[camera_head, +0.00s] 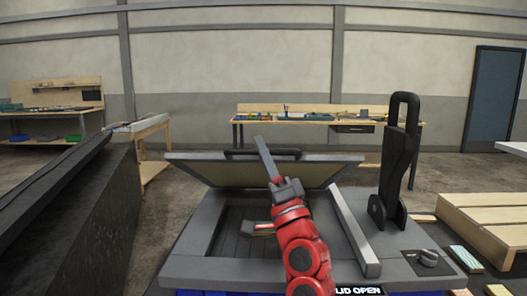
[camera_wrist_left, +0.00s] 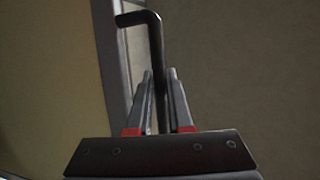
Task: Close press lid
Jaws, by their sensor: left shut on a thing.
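The press lid (camera_head: 215,170) stands raised at the back of the press and tilts away from me. Its dark handle (camera_head: 240,153) runs along its top edge. My left gripper (camera_head: 260,145) reaches over the press to the handle and is shut on it. In the left wrist view the bent dark handle (camera_wrist_left: 155,45) passes between the two fingers (camera_wrist_left: 158,78). The lid's edge (camera_wrist_left: 108,60) is beside it. The open press frame (camera_head: 202,230) lies below, partly hidden by my red left arm. My right gripper is not in view.
A wooden pallet (camera_head: 490,225) is at the right, a dark sloped block (camera_head: 80,215) at the left. Workbenches stand behind.

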